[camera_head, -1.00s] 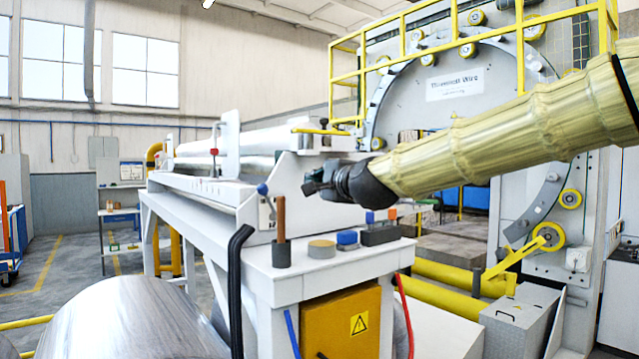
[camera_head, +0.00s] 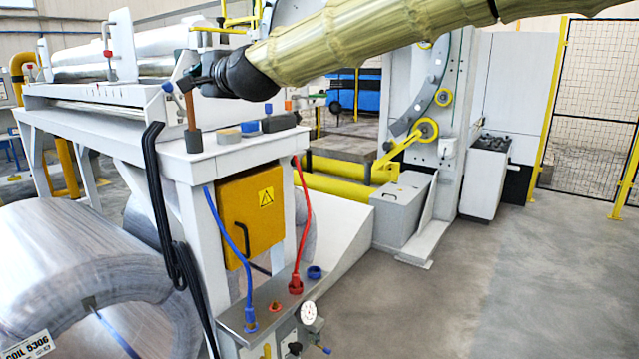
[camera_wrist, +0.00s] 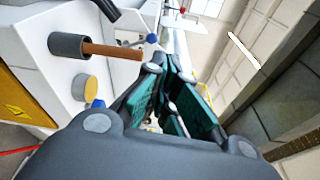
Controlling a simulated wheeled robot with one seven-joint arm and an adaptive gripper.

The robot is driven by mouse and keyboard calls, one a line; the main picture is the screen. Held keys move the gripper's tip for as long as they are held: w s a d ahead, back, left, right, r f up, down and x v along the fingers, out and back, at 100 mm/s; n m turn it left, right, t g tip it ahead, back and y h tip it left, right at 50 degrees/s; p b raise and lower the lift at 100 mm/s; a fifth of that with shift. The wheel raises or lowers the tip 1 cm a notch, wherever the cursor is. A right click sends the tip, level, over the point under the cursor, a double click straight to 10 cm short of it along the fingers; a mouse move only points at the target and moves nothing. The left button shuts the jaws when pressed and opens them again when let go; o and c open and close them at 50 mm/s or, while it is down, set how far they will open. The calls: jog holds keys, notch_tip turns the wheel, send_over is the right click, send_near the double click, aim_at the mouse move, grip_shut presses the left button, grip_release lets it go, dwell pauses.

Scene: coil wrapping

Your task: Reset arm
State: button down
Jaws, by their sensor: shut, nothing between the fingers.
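My gripper (camera_head: 186,83) is black, at the end of my arm in its yellow cover, and reaches in from the upper right of the head view. It hangs above the white bench top of the machine, near a brown-handled tool (camera_head: 189,112) upright in a dark cup. In the wrist view my gripper (camera_wrist: 166,68) has its teal-padded fingers drawn together with nothing held. The brown handle (camera_wrist: 112,51) and its dark cup lie to the left of the fingers there.
The bench top (camera_head: 208,150) carries a yellow disc (camera_head: 228,136), a blue piece (camera_head: 250,128) and a dark block (camera_head: 279,122). A large metal coil (camera_head: 70,255) lies at the lower left. A grey box (camera_head: 403,210) stands right of the machine. The floor at right is clear.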

jog(key=w+d+f+n+g+h, duration=0.15)
jog(key=d+f, duration=0.25)
jog(key=f, duration=1.1)
jog(key=w+d+f+h, duration=0.2)
jog(key=d+f, duration=0.1)
jog(key=f, duration=1.2)
jog(key=s+d+f+n+g+h, duration=0.15)
jog(key=s+d+f, duration=0.4)
jog(key=f, duration=0.85)
jog(key=s+d+f+n+g+h, duration=0.15)
jog(key=s+d+f, duration=0.45)
jog(key=f, duration=0.7)
jog(key=s+d+f+n+g+h, duration=0.15)
jog(key=s+d+f, duration=0.45)
jog(key=f, duration=0.8)
jog(key=s+d+f+n+g+h, duration=0.1)
jog(key=s+d+f+g, duration=0.2)
jog(key=s+d+f, duration=0.75)
jog(key=s+d+f+n+g+h, duration=0.1)
jog(key=s+d, duration=0.3)
jog(key=s, duration=0.4)
jog(key=s+d+f+n+g+h, duration=0.1)
jog(key=s+d+f, duration=0.2)
jog(key=s, duration=0.5)
jog(key=s+d+f+n+g, duration=0.1)
jog(key=s+d+f+g, duration=0.1)
jog(key=s+d, duration=0.3)
jog(key=s, duration=0.4)
jog(key=shift+f+n+h, duration=0.3)
jog(key=shift+n+h, duration=0.1)
